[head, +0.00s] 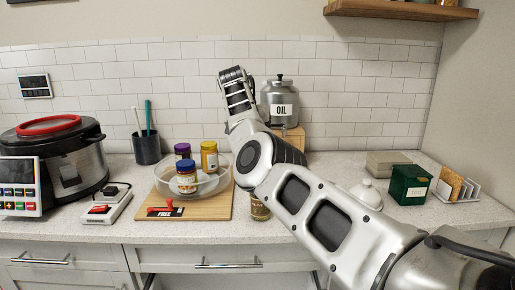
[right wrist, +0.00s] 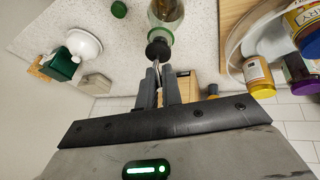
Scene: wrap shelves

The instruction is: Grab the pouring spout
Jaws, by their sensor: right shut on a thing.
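The pouring spout (right wrist: 158,49) shows in the right wrist view as a dark stopper with a thin metallic part, at the mouth of a glass bottle (right wrist: 168,15). My right gripper (right wrist: 160,72) is shut on its thin metallic part, with the fingers close together. The bottle runs out of the top of that view. In the head view my right arm crosses the middle and hides the spout and the gripper's fingertips. My left gripper is in neither view.
A wooden board (head: 219,211) carries a clear bowl (head: 213,186) with several jars. A jar-like object (head: 259,207) shows partly below my arm. A grey OIL canister (head: 280,99) stands behind. Right are a white lidded pot (head: 366,194) and a green box (head: 409,184).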

